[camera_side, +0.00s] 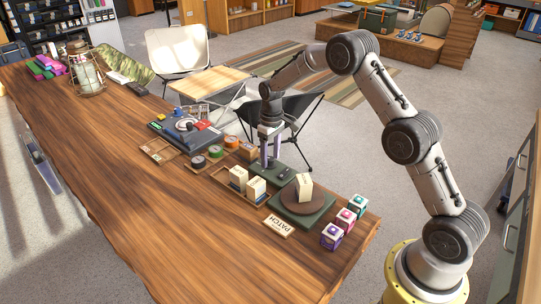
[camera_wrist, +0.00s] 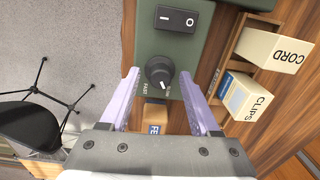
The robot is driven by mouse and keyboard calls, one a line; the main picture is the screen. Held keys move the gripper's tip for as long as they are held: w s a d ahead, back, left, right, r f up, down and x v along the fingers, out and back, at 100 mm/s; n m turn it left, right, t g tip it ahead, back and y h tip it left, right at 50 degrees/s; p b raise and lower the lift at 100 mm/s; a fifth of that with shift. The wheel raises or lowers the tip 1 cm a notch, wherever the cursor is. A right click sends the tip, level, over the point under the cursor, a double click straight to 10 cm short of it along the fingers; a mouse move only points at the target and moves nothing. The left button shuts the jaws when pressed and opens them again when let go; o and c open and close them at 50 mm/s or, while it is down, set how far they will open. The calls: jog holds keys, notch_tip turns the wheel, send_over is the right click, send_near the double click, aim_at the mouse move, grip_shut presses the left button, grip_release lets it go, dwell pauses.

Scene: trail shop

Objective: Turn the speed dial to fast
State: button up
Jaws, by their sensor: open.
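The speed dial (camera_wrist: 160,72) is a round black knob on a dark green panel (camera_wrist: 143,42), in the wrist view. The words FAST and SLOW are printed at its lower left and lower right. A pale mark on the knob appears to point down toward the SLOW side. My gripper (camera_wrist: 158,76) is open, with one lilac finger on each side of the dial. I cannot tell whether the fingers touch it. In the side view my gripper (camera_side: 270,155) points down over the panel, and its fingers hide the dial. A black rocker switch (camera_wrist: 176,18) sits above the dial.
The turntable (camera_side: 291,204) carries a cream box (camera_side: 304,186) beside the panel. A wooden tray with the CORD box (camera_wrist: 274,50) and CLIPS box (camera_wrist: 246,100) is close by. Tape rolls (camera_side: 215,151) and small cubes (camera_side: 332,236) stand nearby.

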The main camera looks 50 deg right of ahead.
grip_shut()
jog(key=shift+m, duration=0.3)
jog(key=m, duration=1.1)
dwell(0.4)
dwell(0.4)
grip_release()
